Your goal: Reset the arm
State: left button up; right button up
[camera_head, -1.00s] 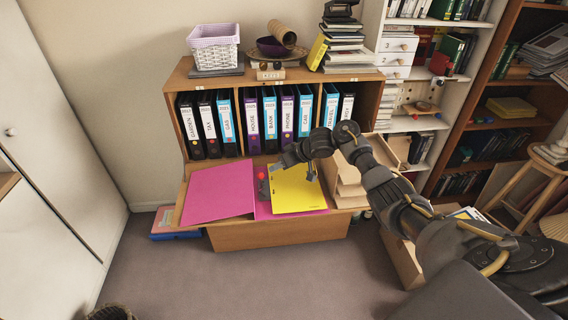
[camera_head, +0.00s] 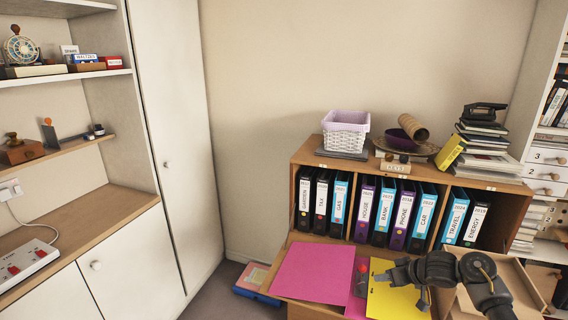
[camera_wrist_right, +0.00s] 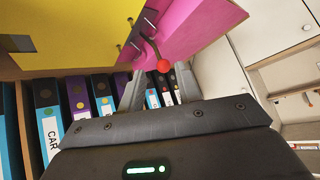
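My right gripper (camera_head: 404,288) is above the yellow folder (camera_head: 390,296) on the bureau's fold-down lid. In the right wrist view its two fingers (camera_wrist_right: 157,88) stand apart with nothing held between them. A pink folder (camera_head: 314,272) lies left of the yellow one. A small dark item with a red ball (camera_head: 362,268) lies between the folders; the red ball also shows in the wrist view (camera_wrist_right: 163,66), beyond the fingertips. My left gripper is in neither view.
A row of labelled binders (camera_head: 388,212) stands in the bureau shelf behind the lid. A white basket (camera_head: 345,134) and stacked books (camera_head: 488,150) sit on top. Wooden trays (camera_head: 520,290) are close to my right arm. White cabinets (camera_head: 172,140) stand at left.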

jog(key=s+a+f+h, duration=0.2)
jog(key=s+a+f, duration=0.25)
jog(key=s, duration=0.35)
jog(key=s+a+f+h, duration=0.1)
jog(key=s+a+f, duration=0.4)
jog(key=s, duration=0.4)
jog(key=s+a+r+m+g+h, duration=0.15)
jog(key=s+g, duration=0.25)
jog(key=s, duration=2.2)
notch_tip(320, 180, down, 27)
jog(key=g+b, duration=0.1)
jog(key=b, duration=0.1)
jog(key=s+d+f+g+b, duration=0.1)
jog(key=s+d+f, duration=0.1)
jog(key=s+f, duration=1.5)
jog(key=shift+d+f+g+b, duration=0.2)
jog(key=shift+f+g+b, duration=0.15)
jog(key=shift+f, duration=0.5)
jog(key=shift+n, duration=0.25)
